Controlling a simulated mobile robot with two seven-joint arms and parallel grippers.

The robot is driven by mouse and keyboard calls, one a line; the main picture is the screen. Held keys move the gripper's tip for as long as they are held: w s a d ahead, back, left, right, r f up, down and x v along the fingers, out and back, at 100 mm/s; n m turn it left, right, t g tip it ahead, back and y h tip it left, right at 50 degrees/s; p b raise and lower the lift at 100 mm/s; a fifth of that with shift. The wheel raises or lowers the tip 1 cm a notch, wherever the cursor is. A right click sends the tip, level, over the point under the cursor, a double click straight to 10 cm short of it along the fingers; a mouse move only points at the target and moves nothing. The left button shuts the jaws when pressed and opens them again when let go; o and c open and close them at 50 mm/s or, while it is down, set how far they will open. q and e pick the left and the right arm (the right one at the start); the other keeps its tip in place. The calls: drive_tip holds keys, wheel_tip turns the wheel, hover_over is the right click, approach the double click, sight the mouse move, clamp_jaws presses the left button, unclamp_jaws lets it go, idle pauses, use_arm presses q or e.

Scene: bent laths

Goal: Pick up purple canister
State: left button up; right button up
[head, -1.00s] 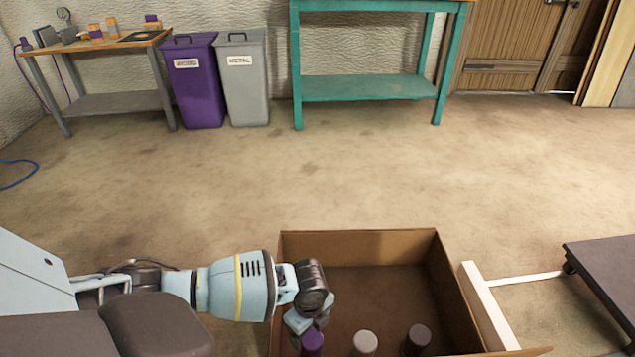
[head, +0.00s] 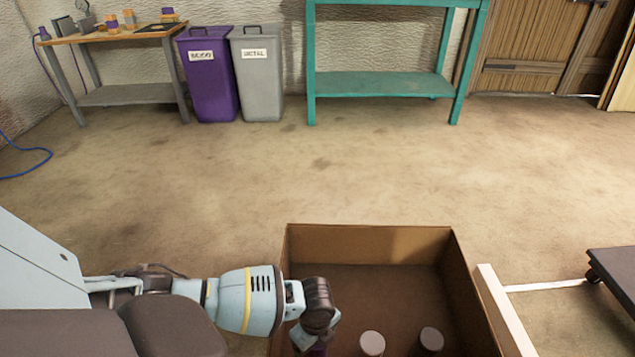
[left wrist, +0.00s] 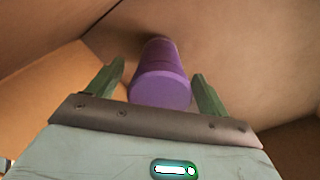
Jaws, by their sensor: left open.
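The purple canister (left wrist: 160,85) stands between the two green fingers of my left gripper (left wrist: 158,71) in the left wrist view. The fingers are open, with a visible gap on each side of the canister near its round end. In the head view my left gripper (head: 314,344) reaches down inside the cardboard box (head: 370,244) at its left side. It hides nearly all of the purple canister there, leaving only a small purple patch (head: 318,351) at the bottom edge. My right gripper is not in view.
A light grey canister (head: 372,343) and a dark canister (head: 431,339) stand to the right in the same box. The box walls rise close around my gripper. A white bar (head: 505,310) lies right of the box. Open floor lies beyond it.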

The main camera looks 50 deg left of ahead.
use_arm(q)
drive_tip(key=shift+r, duration=0.1)
drive_tip(key=c, duration=1.2)
wheel_tip(320, 180, up, 10)
drive_tip(key=p, duration=0.5)
